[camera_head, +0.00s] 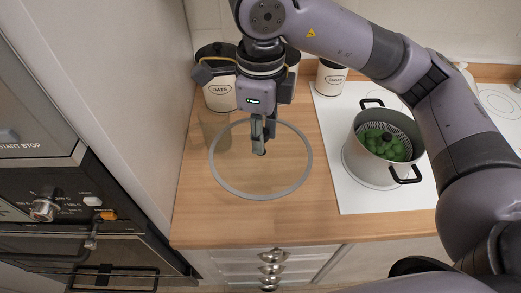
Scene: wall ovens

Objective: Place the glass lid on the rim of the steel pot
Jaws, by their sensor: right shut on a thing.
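The glass lid (262,196) is a clear disc with a grey rim, seen over the wooden counter. My right gripper (261,148) is shut at the middle of the lid; the knob is hidden by the fingers. The steel pot (367,164) stands on the white hob to the right, open at the top. It has two black handles and holds a strainer-like insert with green pieces. The lid is to the left of the pot and apart from it. My left gripper is not in view.
A canister marked OATS (219,93) stands behind the lid, and another canister (331,78) stands farther right. A clear glass (213,130) is close by the lid's left rim. A wall oven (60,205) is at the left. The front wooden counter (230,226) is clear.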

